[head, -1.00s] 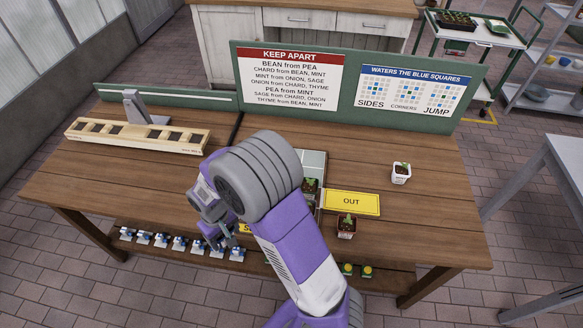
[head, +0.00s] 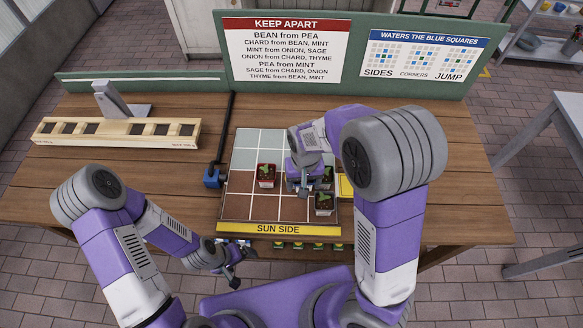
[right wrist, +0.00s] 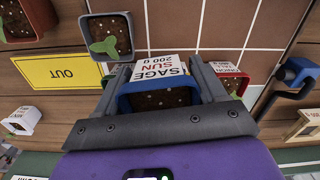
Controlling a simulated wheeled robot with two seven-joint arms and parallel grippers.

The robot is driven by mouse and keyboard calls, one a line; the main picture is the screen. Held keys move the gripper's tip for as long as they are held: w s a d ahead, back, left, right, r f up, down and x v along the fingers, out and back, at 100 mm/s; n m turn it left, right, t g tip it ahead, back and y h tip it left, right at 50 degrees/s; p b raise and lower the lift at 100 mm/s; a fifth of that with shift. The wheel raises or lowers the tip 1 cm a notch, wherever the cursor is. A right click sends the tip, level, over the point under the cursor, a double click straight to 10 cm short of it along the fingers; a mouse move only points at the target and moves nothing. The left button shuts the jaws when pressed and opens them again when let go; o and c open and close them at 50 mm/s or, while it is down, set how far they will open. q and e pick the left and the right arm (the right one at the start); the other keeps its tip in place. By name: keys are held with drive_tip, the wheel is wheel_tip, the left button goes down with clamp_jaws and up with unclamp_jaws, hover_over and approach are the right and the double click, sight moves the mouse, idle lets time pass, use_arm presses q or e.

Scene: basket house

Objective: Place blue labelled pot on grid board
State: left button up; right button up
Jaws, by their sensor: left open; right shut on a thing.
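The blue pot (right wrist: 158,90) has a white label reading SAGE SUN 200 g. It sits between both fingers of my right gripper (head: 304,188) in the right wrist view. In the head view this gripper is over the right-middle part of the grid board (head: 245,208) and mostly hides the pot. I cannot tell whether the pot touches the board. A red pot (head: 266,176) with a seedling stands left of the gripper; its label in the wrist view reads ONION. A grey pot (head: 323,204) stands near the front right corner. My left gripper (head: 232,276) is open and empty before the table's front edge.
Another seedling (head: 328,175) shows partly behind my right gripper. A yellow OUT sign (right wrist: 62,72) lies beside the board, with a white pot (right wrist: 22,121) farther off. A blue valve (head: 211,177) is at the board's left edge. A wooden rack (head: 115,132) stands back left.

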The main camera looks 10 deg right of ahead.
sight(294, 211)
use_arm(q)
drive_tip(key=shift+s+a+f+b, duration=0.1)
drive_tip(key=shift+f+b, duration=0.15)
drive_tip(key=shift+f, duration=0.15)
drive_tip(key=shift+s+a+f+b, duration=0.1)
drive_tip(key=shift+f+b, duration=0.15)
drive_tip(key=shift+f, duration=0.15)
wheel_tip(294, 211, down, 4)
drive_tip(key=b, duration=0.4)
drive_tip(key=shift+w+d, duration=0.1)
use_arm(e)
drive_tip(key=shift+m, duration=0.7)
drive_tip(key=a+f, duration=0.1)
drive_tip(key=f, duration=0.2)
drive_tip(key=s+a+f, duration=0.1)
drive_tip(key=f, duration=0.2)
drive_tip(key=s+a+f, duration=0.1)
drive_tip(key=f, duration=0.2)
drive_tip(key=shift+s+a+f, duration=0.15)
drive_tip(key=shift+s, duration=0.05)
drive_tip(key=shift+f, duration=0.2)
drive_tip(key=o, duration=0.9)
